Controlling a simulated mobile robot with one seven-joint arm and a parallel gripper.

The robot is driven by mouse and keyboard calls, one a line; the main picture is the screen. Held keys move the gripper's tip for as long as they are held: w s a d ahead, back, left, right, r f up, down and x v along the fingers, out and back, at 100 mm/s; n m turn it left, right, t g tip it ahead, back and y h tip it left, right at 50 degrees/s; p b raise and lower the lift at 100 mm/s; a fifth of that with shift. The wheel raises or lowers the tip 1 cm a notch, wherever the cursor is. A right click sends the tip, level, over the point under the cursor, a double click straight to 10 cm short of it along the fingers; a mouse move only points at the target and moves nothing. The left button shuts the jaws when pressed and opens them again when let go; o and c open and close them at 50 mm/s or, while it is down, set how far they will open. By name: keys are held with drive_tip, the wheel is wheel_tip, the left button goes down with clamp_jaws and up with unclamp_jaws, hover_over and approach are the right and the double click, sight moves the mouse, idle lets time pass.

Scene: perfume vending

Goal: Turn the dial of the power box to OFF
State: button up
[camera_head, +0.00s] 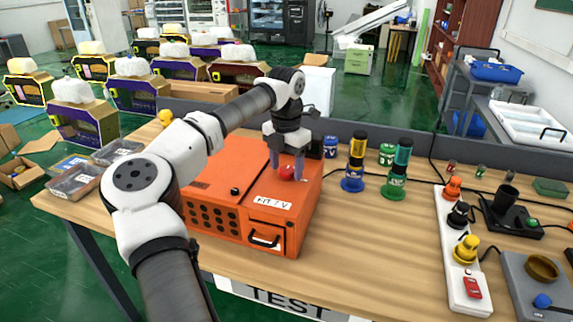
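The power box is a large orange box (236,182) on the wooden table, with a white label, a black handle and dark round holes on its front. A small red dial (287,173) sits on its top face near the right side. My gripper (287,167) points down over the box, with its two bluish fingers on either side of the dial. The fingers are apart, but I cannot tell whether they touch the dial. The fingers partly hide the dial, and its setting is too small to read.
Two stacked signal lamps (355,163) and (397,170) stand right of the box. A white power strip (452,235) with plugs and a red switch lies farther right. Grey trays (75,182) are at the table's left end.

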sight(287, 169)
drive_tip(key=shift+r, duration=0.1)
wheel_tip(287, 169, up, 14)
drive_tip(key=b, duration=0.1)
drive_tip(key=shift+b, duration=0.3)
drive_tip(key=shift+f, duration=0.2)
